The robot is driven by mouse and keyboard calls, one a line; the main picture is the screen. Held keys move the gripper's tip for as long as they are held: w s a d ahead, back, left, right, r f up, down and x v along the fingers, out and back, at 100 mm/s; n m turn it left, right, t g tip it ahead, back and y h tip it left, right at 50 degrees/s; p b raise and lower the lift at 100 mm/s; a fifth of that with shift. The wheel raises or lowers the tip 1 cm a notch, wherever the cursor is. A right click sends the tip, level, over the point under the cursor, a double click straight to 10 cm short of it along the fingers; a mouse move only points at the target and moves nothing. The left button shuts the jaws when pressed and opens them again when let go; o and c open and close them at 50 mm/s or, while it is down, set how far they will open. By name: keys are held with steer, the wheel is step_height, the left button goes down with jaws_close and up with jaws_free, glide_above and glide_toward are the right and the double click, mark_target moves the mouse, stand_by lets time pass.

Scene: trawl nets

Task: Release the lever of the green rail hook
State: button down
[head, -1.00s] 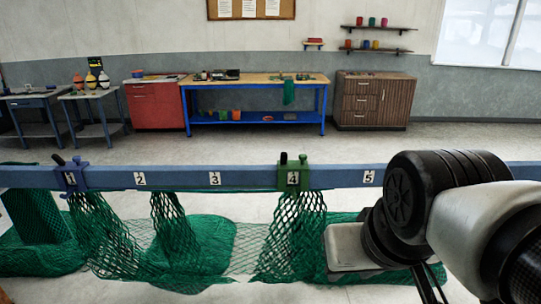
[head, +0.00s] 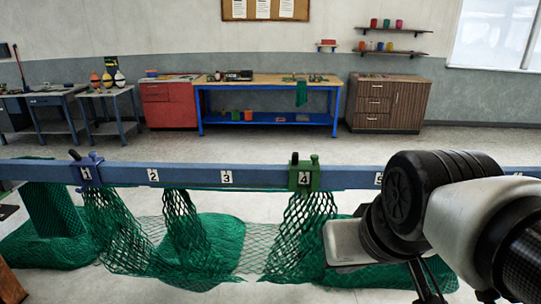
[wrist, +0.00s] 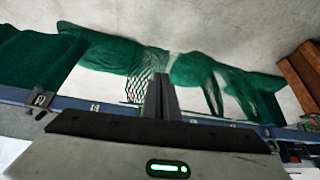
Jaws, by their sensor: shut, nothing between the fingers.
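The green rail hook (head: 304,177) sits on the blue rail at plate 4 in the head view, with green netting hanging below it. Its black-tipped lever (head: 294,158) stands up at the hook's left, beside a green knob (head: 314,159). My gripper (wrist: 160,78) shows in the wrist view with its two fingers together and nothing between them. It is apart from the hook. In the head view my arm is at the right and the fingertips cannot be made out clearly. A dark hook (wrist: 40,100) shows at the wrist view's left; its colour is unclear.
The blue rail (head: 262,178) spans the view. A blue-purple hook (head: 87,171) sits at plate 1.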

mark_target(296, 157)
steer(key=w+d+f+n+t+h+b, duration=0.15)
steer(key=w+f+n+t+b, duration=0.4)
steer(key=w, duration=0.95)
steer(key=w+f+n+t+h+b, duration=0.2)
steer(key=w+f+t+b, duration=0.55)
steer(key=w, duration=0.75)
steer(key=a+n+t, duration=0.1)
steer(key=n, duration=0.2)
steer(key=a+n+t+y+b, duration=0.1)
steer(key=a+n+t, duration=0.1)
steer(key=n, duration=0.1)
steer(key=s+a+r+n+t, duration=0.1)
steer(key=a+n, duration=0.1)
steer(key=n, duration=0.1)
steer(key=shift+a+n+t+y, duration=0.15)
steer(key=shift+n+t+y, duration=0.1)
steer(key=shift+t, duration=0.05)
steer(key=shift+r, duration=0.1)
steer(key=p+x, duration=0.1)
steer(key=x, duration=1.3)
